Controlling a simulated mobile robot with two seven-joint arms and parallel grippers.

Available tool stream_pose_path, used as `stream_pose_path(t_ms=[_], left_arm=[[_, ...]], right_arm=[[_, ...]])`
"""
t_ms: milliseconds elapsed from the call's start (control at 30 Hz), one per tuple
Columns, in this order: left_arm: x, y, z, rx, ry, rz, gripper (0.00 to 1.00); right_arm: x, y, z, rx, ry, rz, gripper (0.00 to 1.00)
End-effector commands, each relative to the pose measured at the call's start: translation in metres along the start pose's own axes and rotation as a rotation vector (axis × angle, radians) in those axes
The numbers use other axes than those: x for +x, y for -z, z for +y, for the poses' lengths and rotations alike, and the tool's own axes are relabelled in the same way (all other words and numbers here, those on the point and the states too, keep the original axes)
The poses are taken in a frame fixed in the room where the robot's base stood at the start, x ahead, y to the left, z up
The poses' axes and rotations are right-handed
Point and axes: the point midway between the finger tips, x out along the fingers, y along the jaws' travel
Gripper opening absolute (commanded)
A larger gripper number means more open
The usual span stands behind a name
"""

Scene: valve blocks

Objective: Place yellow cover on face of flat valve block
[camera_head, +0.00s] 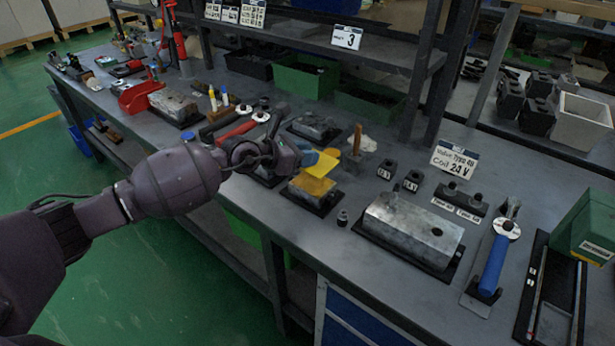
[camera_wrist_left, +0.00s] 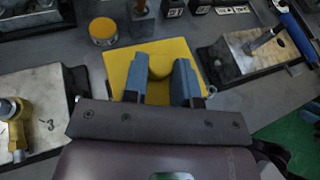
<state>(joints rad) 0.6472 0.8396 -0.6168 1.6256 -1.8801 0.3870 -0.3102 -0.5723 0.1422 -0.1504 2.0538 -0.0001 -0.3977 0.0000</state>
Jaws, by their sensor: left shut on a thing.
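My left gripper (camera_head: 306,158) reaches in from the left above the bench and is shut on the yellow cover (camera_head: 324,166). In the left wrist view the cover (camera_wrist_left: 122,64) is a thin square plate at the blue fingertips (camera_wrist_left: 167,72). In the head view it is above a small block (camera_head: 313,187) on a black base, whose top looks yellowish. I cannot tell whether the cover touches it. A larger flat metal block (camera_head: 412,227) with a hole lies on a black base to the right. My right gripper is not in view.
A round yellow-topped part (camera_wrist_left: 103,30) stands behind the cover. Small black fittings (camera_head: 388,168) and a label sign (camera_head: 456,159) stand behind the large block. A blue-handled tool (camera_head: 493,265) lies to its right. Green bins (camera_head: 305,77) line the back.

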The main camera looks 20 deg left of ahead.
Motion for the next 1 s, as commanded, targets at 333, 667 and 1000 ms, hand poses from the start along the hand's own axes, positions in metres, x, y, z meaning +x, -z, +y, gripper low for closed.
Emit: stream_pose_path(t_ms=[333,667,1000], left_arm=[[0.009,0.026,0.001,-0.003,0.000,0.002,0.03],[0.023,0.063,0.001,0.000,-0.001,0.001,0.03],[0.023,0.063,0.001,0.001,-0.001,-0.001,0.03]], right_arm=[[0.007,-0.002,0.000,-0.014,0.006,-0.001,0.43],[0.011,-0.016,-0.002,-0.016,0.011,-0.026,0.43],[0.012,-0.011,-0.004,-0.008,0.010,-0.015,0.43]])
